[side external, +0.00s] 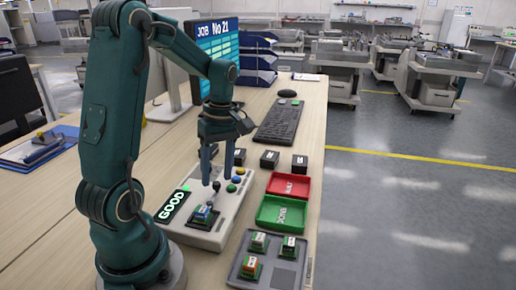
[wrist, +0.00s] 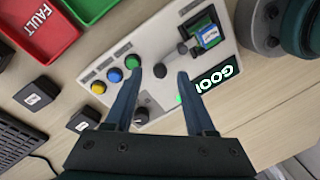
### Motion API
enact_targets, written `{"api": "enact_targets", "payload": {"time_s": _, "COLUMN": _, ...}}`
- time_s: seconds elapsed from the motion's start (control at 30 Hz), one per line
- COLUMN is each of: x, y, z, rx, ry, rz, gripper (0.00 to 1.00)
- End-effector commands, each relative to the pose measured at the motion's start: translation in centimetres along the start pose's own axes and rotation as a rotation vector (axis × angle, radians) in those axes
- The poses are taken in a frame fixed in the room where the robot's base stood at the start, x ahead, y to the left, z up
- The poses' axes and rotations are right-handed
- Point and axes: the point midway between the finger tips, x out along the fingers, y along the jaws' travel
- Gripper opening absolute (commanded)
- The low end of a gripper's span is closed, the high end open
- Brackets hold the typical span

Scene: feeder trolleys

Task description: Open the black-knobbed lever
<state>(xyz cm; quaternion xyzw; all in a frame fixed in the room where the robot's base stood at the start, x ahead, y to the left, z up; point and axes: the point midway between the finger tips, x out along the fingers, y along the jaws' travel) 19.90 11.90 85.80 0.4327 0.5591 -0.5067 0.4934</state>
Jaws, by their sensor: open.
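The pale control box (side external: 232,207) lies on the bench, with a lit GOOD display (side external: 172,206). It also shows in the wrist view (wrist: 150,35). A black knob (side external: 216,186) sits on the box; in the wrist view the lever's black knob (wrist: 182,48) is at the end of a grey arm, beside a blue-green part (wrist: 207,36) in a dark holder. My gripper (side external: 217,181) points down over the box, open and empty. In the wrist view its fingertips (wrist: 172,72) are apart, just short of the lever knob. Contact cannot be told.
Yellow (wrist: 98,87), blue (wrist: 115,75) and green (wrist: 132,62) buttons line the box beside a dark rotary knob (wrist: 141,115). A red tray (side external: 289,186), a green tray (side external: 280,213) and a grey tray with several parts (side external: 240,278) stand to the right. A keyboard (side external: 279,121) lies behind.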

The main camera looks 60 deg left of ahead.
Motion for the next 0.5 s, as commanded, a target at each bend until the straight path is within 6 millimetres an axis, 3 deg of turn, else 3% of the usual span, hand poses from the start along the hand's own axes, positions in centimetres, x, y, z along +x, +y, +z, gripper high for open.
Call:
{"api": "enact_targets", "payload": {"time_s": 0.17, "x": 1.39, "y": -0.05, "z": 0.05, "rx": 0.001, "ry": -0.001, "rz": -0.002, "gripper": 0.55}}
{"api": "enact_targets", "payload": {"time_s": 0.43, "x": 1.51, "y": 0.0, "z": 0.03, "rx": 0.001, "ry": 0.0, "rz": 0.001, "gripper": 0.55}}
{"api": "enact_targets", "payload": {"time_s": 0.5, "x": 1.5, "y": 0.0, "z": 0.03, "rx": 0.001, "ry": 0.0, "rz": 0.001, "gripper": 0.28}}
